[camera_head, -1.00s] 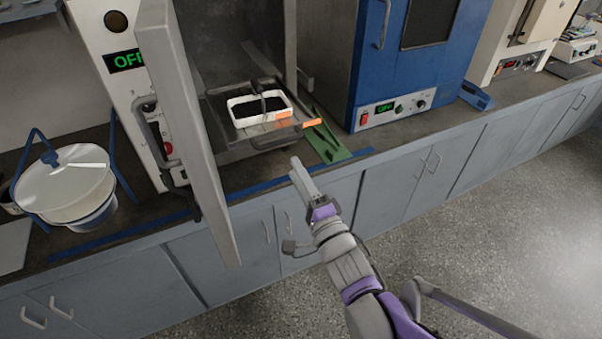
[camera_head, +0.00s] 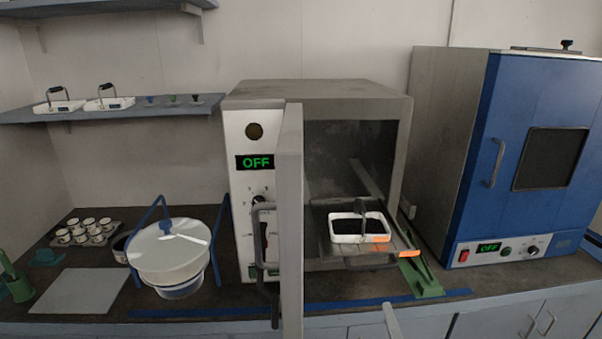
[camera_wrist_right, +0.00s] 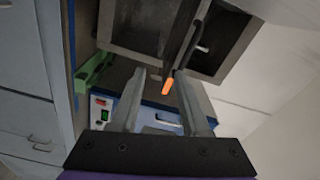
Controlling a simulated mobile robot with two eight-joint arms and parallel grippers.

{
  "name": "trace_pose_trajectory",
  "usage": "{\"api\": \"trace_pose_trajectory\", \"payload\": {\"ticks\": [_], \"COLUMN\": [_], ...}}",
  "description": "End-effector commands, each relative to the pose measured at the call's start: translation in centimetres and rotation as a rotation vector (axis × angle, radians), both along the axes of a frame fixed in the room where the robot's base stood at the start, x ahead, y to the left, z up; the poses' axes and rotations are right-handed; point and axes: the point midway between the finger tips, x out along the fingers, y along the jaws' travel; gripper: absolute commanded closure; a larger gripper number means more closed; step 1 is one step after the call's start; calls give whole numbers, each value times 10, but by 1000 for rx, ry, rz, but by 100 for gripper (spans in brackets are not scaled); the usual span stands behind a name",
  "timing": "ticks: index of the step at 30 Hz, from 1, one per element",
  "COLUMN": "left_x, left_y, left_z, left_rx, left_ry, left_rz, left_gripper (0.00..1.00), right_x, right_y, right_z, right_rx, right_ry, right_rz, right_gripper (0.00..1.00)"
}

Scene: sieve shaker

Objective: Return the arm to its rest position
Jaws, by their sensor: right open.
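My right gripper (camera_head: 391,319) shows only as a pale finger at the bottom edge of the head view, below and in front of the green stand. In the right wrist view the right gripper (camera_wrist_right: 160,73) is open, its two fingers apart with nothing held between them. A dark rod with an orange tip (camera_wrist_right: 167,87) shows beyond the fingers; I cannot tell its distance. The rest of the right arm is out of the head view. My left gripper is in neither view.
The grey oven (camera_head: 320,90) reads OFF; its open door (camera_head: 291,220) juts forward. Inside is a white tray (camera_head: 345,239) with dark contents. A green stand (camera_head: 424,287) is right of it, before a blue oven (camera_head: 470,215). A lidded white pot (camera_head: 165,262) stands left.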

Motion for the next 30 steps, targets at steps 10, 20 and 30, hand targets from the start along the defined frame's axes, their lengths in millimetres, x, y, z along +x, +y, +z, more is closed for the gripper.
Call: {"api": "trace_pose_trajectory", "payload": {"ticks": [10, 20, 30], "left_x": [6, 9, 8], "left_y": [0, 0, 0], "left_z": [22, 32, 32], "left_rx": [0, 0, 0], "left_ry": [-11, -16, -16], "left_rz": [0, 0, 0], "left_gripper": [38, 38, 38], "right_x": [-80, -165, -172], "right_y": [3, 23, 24], "right_z": [-88, -124, -126], "right_rx": [-768, -1153, -1179], "right_ry": [682, 938, 949], "right_rz": [220, 707, 752], "right_gripper": [54, 54, 54]}}
